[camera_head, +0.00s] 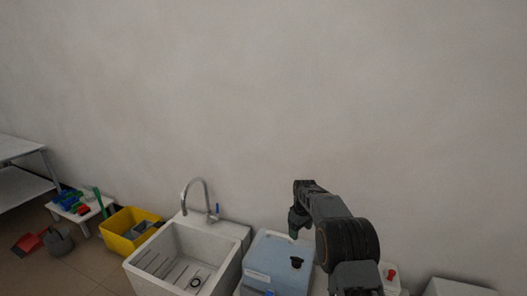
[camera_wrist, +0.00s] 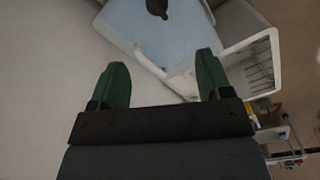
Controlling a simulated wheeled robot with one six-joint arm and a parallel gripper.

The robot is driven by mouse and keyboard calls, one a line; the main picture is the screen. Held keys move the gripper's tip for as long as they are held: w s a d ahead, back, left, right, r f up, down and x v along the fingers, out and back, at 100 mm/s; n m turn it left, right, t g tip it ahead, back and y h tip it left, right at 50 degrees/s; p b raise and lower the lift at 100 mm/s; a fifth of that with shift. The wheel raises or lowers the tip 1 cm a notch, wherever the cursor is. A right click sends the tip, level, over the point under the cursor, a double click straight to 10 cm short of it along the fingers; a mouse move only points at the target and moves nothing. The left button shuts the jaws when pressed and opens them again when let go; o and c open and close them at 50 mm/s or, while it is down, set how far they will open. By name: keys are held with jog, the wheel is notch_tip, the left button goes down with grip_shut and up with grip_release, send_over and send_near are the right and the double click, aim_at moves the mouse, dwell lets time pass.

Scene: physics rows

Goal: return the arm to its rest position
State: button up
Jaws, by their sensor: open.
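My gripper (camera_wrist: 160,80) shows in the wrist view with its two green fingers spread wide apart and nothing between them. In the head view my dark arm reaches up at the lower right, with its end (camera_head: 299,208) beside and above a blue-topped box (camera_head: 270,268). The same blue top shows beyond the fingers in the wrist view (camera_wrist: 182,35), with a dark knob on it. The fingertips appear apart from it.
A white sink (camera_head: 230,270) with a tall faucet (camera_head: 197,194) stands left of the box. A yellow bin (camera_head: 122,243), a low white table (camera_head: 84,214) with coloured items and a shelf (camera_head: 20,187) are farther left. A bare wall (camera_head: 260,90) rises behind.

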jog(key=s+r+m+t+p, duration=0.15)
jog(key=s+r+p, duration=0.55)
jog(key=r, duration=0.7)
jog(key=s+r+m+p, duration=0.2)
jog(key=s+r+p, duration=0.3)
jog(key=s+r, duration=0.65)
jog(key=s+r+m+t+p, duration=0.1)
jog(key=s+r+m+p, duration=0.1)
jog(key=s+r+p, duration=0.3)
jog(key=s+r+m+t+p, duration=0.1)
jog(key=s+r+p, duration=0.4)
jog(key=s, duration=0.6)
jog(key=shift+r+m, duration=0.55)
jog(key=shift+r, duration=0.05)
